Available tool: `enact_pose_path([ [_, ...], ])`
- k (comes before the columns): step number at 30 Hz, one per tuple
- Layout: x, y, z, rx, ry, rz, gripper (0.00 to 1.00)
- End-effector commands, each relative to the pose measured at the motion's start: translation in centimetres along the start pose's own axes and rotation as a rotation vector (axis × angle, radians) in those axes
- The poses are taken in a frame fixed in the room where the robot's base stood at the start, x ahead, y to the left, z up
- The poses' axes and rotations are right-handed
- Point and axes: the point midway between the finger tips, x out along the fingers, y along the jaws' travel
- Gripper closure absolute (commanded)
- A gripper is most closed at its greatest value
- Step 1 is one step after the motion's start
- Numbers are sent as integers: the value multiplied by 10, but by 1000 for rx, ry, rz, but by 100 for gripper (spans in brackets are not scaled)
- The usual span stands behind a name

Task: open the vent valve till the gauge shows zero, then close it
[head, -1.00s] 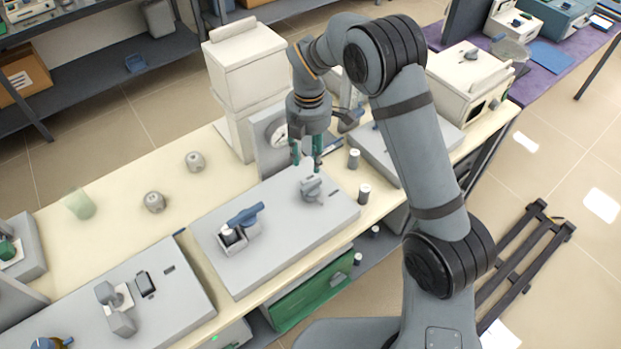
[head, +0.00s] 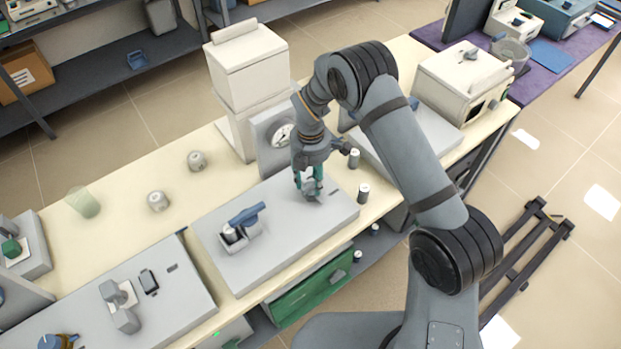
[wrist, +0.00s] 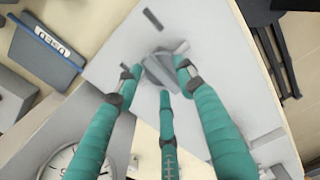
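The grey valve knob (head: 315,193) sits on the grey panel (head: 285,236) near its back right end. In the wrist view the knob (wrist: 160,68) lies between the fingertips of my gripper (wrist: 157,77). My gripper (head: 308,183) points down with its green fingers around the knob. The fingers look spread, with gaps beside the knob; I cannot tell whether any finger touches it. The round gauge (head: 283,136) stands behind the panel, partly beside my wrist. It also shows at the bottom of the wrist view (wrist: 72,162), cut off. Its reading is too small to tell.
A blue-handled lever (head: 246,214) stands on the same panel, left of the knob. Small grey-white cylinders (head: 363,193) stand right of the panel. A white furnace (head: 250,75) rises behind. The bench left of the panel is mostly clear, with two round weights (head: 158,201).

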Motion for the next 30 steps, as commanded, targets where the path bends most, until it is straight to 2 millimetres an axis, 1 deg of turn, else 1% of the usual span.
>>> enact_pose_path([
  [3, 0, 0, 0, 0, 0, 0, 63],
  [22, 0, 0, 0, 0, 0, 0, 100],
  [30, 0, 0, 0, 6, 0, 0, 100],
])
